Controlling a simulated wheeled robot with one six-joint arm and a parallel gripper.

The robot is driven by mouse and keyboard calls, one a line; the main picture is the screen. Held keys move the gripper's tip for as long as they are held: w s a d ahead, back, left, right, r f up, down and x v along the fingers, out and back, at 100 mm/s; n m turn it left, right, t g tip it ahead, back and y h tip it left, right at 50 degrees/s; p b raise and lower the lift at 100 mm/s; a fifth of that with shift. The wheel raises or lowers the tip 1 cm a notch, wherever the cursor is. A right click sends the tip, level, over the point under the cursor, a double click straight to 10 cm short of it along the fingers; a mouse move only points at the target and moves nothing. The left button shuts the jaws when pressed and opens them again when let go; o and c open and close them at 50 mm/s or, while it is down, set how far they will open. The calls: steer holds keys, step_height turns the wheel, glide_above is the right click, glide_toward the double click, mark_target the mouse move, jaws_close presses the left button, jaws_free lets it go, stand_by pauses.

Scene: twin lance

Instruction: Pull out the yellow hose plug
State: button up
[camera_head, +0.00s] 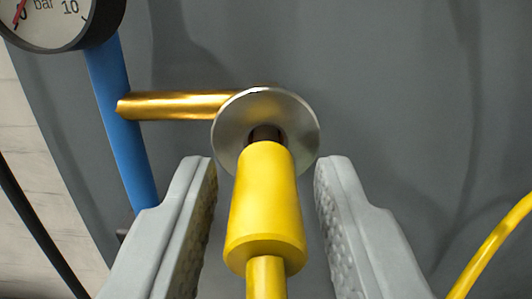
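The yellow hose plug (265,200) is in the middle of the head camera view. Its far end meets a round silver disc (230,128) with a dark socket (265,134) at its centre. A yellow hose (266,280) runs from the plug's near end toward the bottom edge. My gripper (267,175) is open, with one grey finger on each side of the plug. A gap shows between each finger and the plug, so neither appears to touch it.
A brass pipe (175,105) runs left from the disc. A blue pipe (122,130) rises to a pressure gauge (55,20) at the upper left. A dark grey panel (400,90) lies behind. Another stretch of yellow hose (490,247) shows at the lower right.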

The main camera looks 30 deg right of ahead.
jaws_close()
steer(key=shift+v, duration=0.75)
stand_by(0.6)
steer(key=shift+r+v, duration=0.15)
steer(key=shift+v, duration=0.95)
steer(key=shift+r+v, duration=0.15)
steer(key=shift+v, duration=0.9)
